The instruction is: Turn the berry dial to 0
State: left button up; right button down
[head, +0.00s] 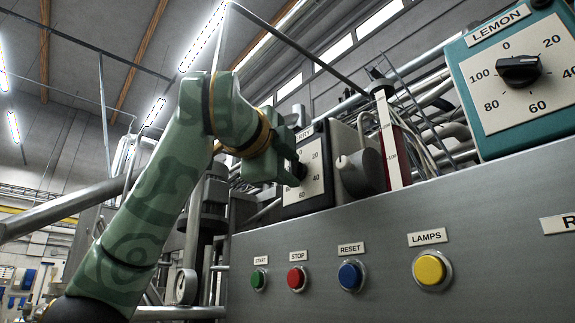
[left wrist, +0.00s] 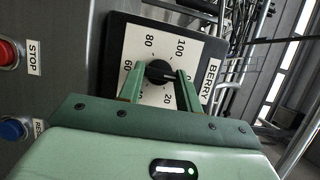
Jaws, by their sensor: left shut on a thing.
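The berry dial, a black-edged panel with a white numbered face (left wrist: 138,52), fills the upper middle of the left wrist view, turned on its side. Its face (head: 316,180) shows partly behind my arm in the head view. My left gripper (left wrist: 160,78) is shut on the dark berry knob (left wrist: 157,70). The knob's pointer seems to lie toward the BERRY label side, between 100 and 20. A green finger hides the mark there, so the exact reading is unclear. In the head view my left gripper (head: 292,165) reaches the dial from the left. My right gripper is out of view.
The teal lemon dial (head: 487,120) is at upper right. Below, the grey panel carries a green START button (head: 258,279), red STOP (head: 297,279), blue RESET (head: 350,275) and yellow LAMPS (head: 430,269). A red-and-white gauge (head: 391,140) stands right of the berry dial.

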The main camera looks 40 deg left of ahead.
pick_arm(q)
jog(key=shift+f, duration=0.1)
dwell(0.3)
jog(key=o, duration=1)
jog(key=shift+w, duration=0.15)
jog(key=p+v, duration=0.5)
jog(key=v, duration=1.1)
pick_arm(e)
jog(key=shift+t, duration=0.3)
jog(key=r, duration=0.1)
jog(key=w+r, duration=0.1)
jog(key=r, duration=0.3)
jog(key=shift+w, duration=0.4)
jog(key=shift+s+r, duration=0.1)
